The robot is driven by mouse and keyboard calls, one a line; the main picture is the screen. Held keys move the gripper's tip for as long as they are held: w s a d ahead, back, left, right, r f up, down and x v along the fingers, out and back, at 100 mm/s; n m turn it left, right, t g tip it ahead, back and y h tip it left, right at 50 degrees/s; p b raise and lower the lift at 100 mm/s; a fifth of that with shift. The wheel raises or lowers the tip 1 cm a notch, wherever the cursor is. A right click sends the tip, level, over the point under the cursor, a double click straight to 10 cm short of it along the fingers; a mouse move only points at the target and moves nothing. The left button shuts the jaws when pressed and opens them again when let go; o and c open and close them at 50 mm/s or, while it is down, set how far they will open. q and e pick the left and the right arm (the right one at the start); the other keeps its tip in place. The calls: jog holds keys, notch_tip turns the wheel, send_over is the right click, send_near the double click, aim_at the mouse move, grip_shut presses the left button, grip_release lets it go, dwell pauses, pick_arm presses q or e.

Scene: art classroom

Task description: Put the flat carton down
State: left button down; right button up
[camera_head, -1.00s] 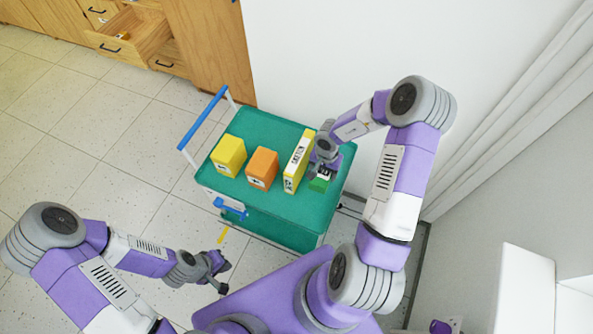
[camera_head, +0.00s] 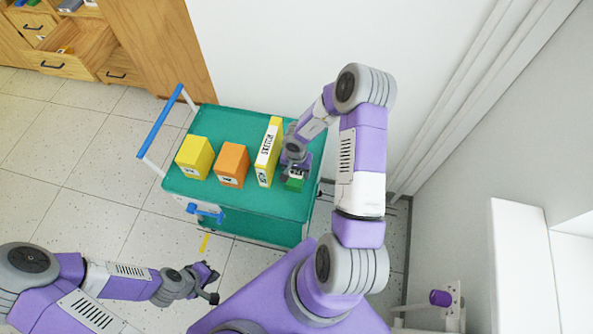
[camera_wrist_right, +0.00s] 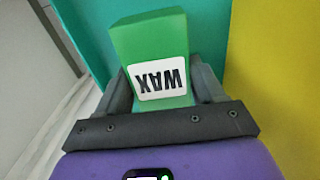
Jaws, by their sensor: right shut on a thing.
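A green carton labelled WAX (camera_wrist_right: 150,50) is between the fingers of my right gripper (camera_wrist_right: 163,92) in the right wrist view. My right gripper (camera_head: 296,168) is shut on it, over the right part of the teal cart top (camera_head: 235,200). In the head view the green carton (camera_head: 293,184) shows only partly below the gripper. I cannot tell if it touches the cart top. A thin upright yellow carton marked SKETCH (camera_head: 268,153) stands just left of it. My left gripper (camera_head: 212,284) is open and empty, over the floor in front of the cart.
A yellow box (camera_head: 194,157) and an orange box (camera_head: 231,165) stand on the cart's left and middle. The cart has a blue handle (camera_head: 160,122) at its left. A white wall is behind it. Wooden drawers (camera_head: 75,50) stand open at the back left.

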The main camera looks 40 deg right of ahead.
jog(key=o, duration=1.1)
jog(key=shift+o, duration=0.2)
jog(key=shift+r, duration=0.35)
notch_tip(320, 180, up, 12)
jog(key=p, duration=0.6)
jog(key=shift+f, duration=0.2)
